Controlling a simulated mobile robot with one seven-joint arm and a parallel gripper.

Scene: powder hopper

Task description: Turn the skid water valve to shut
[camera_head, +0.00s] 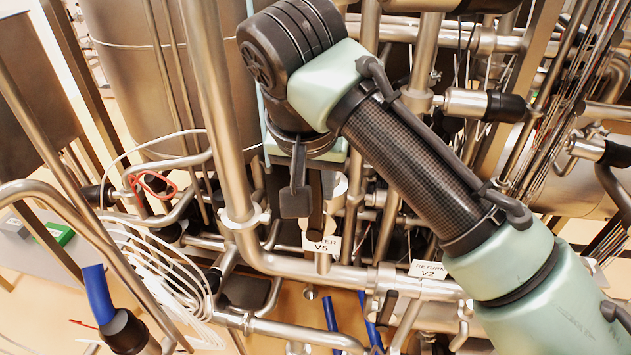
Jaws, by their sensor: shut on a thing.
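A white label (322,244) in the middle of the head view reads V5, and the part of the upper line that shows ends in "ER". My gripper (308,203) points down just above this label, at the end of my pale green and black arm. It is shut on a dark upright bar (316,205), which seems to be the handle of the valve at this label. One dark finger shows at the bar's left; the other finger and most of the valve body are hidden behind my wrist and the pipes.
A second label (428,270), RETURN V2, hangs to the right on a horizontal pipe. Steel pipes crowd closely around my gripper. Blue handles (330,313) show below, a larger blue one (98,292) at lower left. White coiled hose (165,275) lies left.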

